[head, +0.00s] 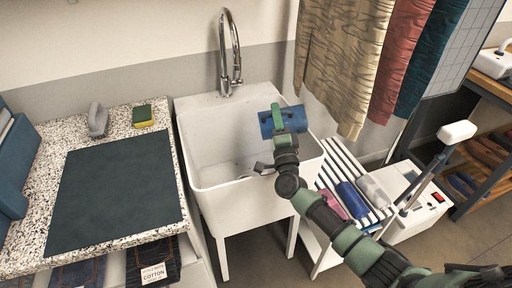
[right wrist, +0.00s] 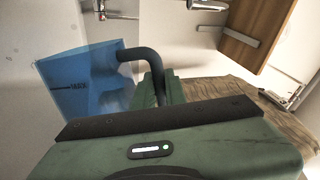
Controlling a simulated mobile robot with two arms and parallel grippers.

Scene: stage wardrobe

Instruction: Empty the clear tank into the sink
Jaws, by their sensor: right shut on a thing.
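The tank (head: 294,119) is see-through blue with a dark curved handle. My right gripper (head: 281,130) is shut on its handle and holds it above the right part of the white sink (head: 206,186). The tank looks tipped on its side in the head view. The right wrist view shows its blue wall (right wrist: 85,85) and dark handle (right wrist: 143,56) close up, with dark markings on the wall. I cannot tell whether liquid is inside, and no stream shows. The sink basin looks empty of large objects. My left gripper is out of view.
A chrome tap (head: 237,60) arches over the sink's back. Left is a speckled counter with a dark mat (head: 115,190), sponge (head: 143,115) and grey object (head: 97,119). Right are a slatted rack (head: 337,150) with bottles, hanging fabrics (head: 345,60) and a white machine (head: 418,215).

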